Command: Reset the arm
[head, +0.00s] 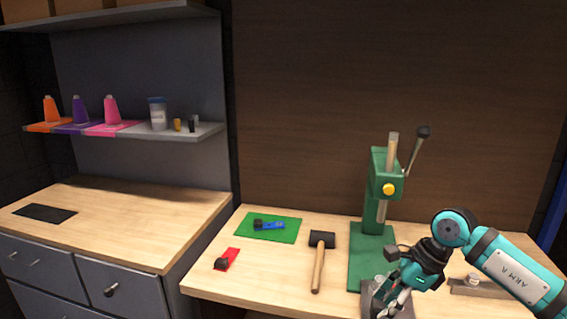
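My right arm comes in from the right edge of the head view. Its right gripper (388,296) points down and to the left at the front of the workbench, over a dark grey block by the base of the green press (383,185). The fingers are small and partly overlap the block, so I cannot tell whether they are open or shut, or touch anything. My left gripper is not in view.
A black mallet (320,252), a green mat (266,228) with a blue tool (269,225), and a red tool (227,260) lie left of the press. A shelf (180,134) holds coloured cones and a jar. The left counter (130,225) is mostly clear.

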